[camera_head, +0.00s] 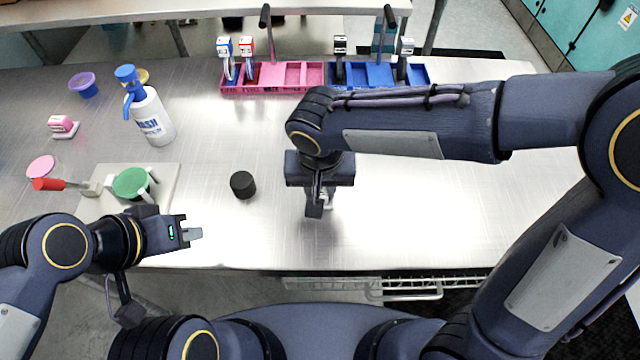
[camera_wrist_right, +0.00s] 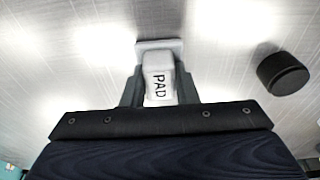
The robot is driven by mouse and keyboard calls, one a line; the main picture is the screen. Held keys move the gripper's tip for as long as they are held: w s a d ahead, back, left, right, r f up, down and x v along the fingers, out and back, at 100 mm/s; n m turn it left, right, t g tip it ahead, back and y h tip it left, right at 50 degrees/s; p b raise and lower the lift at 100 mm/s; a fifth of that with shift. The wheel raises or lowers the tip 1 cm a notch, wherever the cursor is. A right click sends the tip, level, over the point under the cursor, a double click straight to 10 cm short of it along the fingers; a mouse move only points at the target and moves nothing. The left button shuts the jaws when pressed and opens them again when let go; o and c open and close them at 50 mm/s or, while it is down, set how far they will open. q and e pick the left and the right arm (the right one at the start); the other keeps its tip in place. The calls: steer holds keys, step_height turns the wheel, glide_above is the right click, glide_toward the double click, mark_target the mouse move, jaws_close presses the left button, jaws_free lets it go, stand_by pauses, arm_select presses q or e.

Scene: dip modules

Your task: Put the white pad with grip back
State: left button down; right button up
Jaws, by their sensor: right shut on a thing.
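The white pad with grip (camera_wrist_right: 158,80) shows in the right wrist view, with the word PAD on its white grip and a flat plate at its far end. My right gripper (camera_wrist_right: 157,92) is shut on the grip, one finger on each side. In the head view my right gripper (camera_head: 318,205) is over the middle of the table, and the white pad (camera_head: 328,196) is mostly hidden behind it. I cannot tell whether the plate touches the table. My left gripper (camera_head: 190,234) is near the table's front left edge; its jaw gap is not clear.
A black cylinder (camera_head: 243,184) stands left of my right gripper. A pink rack (camera_head: 290,88) and a blue rack (camera_head: 375,88) with several upright tools are at the back. A white bottle (camera_head: 152,118), a board with a green disc (camera_head: 131,183) and a pink stamp (camera_head: 61,124) are left.

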steer(key=shift+f, duration=0.2)
steer(key=o, duration=0.9)
steer(key=r, duration=0.4)
steer(key=s+r, duration=0.1)
steer(key=r, duration=0.7)
steer(key=shift+s+r+p, duration=0.15)
steer(key=shift+s+p, duration=0.15)
steer(key=shift+s, duration=0.1)
steer(key=s+d+f+y, duration=0.2)
steer(key=s+d, duration=0.1)
steer(key=d, duration=1.1)
steer(key=shift+s+d+f+m+t+y, duration=0.3)
steer(key=shift+s+d+f+t, duration=0.4)
steer(key=shift+s+d, duration=0.45)
steer(key=shift+s+d+f+m+t+y, duration=0.3)
steer(key=shift+s+d+f+t, duration=0.25)
steer(key=shift+s+d+f, duration=0.45)
steer(key=shift+s+d+f+m+t+y, duration=0.25)
steer(key=shift+s+d+f+t, duration=0.4)
steer(key=shift+s+d, duration=0.6)
